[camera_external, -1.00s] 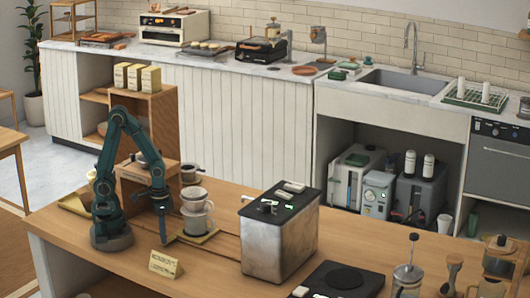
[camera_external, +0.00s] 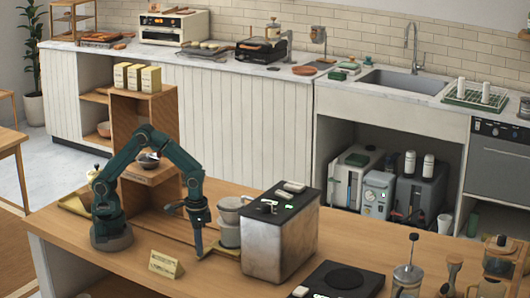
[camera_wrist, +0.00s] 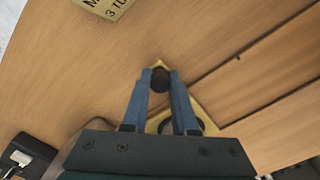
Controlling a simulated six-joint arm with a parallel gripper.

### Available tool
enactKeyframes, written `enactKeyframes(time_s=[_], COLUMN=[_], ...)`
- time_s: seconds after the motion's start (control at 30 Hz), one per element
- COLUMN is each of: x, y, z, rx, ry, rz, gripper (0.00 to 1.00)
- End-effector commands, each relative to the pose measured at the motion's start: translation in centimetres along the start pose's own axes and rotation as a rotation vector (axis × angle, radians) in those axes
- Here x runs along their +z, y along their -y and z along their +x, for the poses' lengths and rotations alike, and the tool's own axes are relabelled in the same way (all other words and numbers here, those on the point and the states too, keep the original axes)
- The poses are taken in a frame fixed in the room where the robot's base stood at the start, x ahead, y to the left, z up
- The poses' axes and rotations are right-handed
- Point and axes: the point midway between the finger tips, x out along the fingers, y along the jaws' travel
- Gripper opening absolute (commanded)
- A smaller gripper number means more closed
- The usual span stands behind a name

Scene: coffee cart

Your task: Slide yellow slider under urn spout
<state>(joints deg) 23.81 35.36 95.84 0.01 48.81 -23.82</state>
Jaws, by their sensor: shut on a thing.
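The yellow slider (camera_external: 232,252) lies on the wooden counter against the near left side of the urn (camera_external: 282,240), a metal box with a dark top. A pale dripper (camera_external: 232,209) over a cup (camera_external: 229,237) stands on the slider. My gripper (camera_external: 199,255) is low at the slider's left end. In the wrist view my gripper (camera_wrist: 160,84) is shut on the slider's dark round knob (camera_wrist: 160,78); part of the yellow slider (camera_wrist: 206,121) shows beside the right finger. The urn spout cannot be made out.
A small yellow sign (camera_external: 166,264) stands on the counter in front of my arm. A wooden shelf (camera_external: 150,172) is behind it. Dark grooves (camera_wrist: 238,57) run along the counter. A black scale-like plate (camera_external: 345,280) lies right of the urn.

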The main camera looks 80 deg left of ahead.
Motion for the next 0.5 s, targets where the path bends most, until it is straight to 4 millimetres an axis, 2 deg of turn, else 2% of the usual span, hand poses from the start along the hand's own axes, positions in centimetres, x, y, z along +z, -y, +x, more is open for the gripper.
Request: enactKeyframes(time_s=[0.2, 0.5], x=[-1.8, -3.0], y=[-1.9, -3.1], z=[0.0, 0.0], rx=[0.002, 0.002], ry=[-0.001, 0.000], rz=[0.001, 0.000], gripper=[0.00, 0.00])
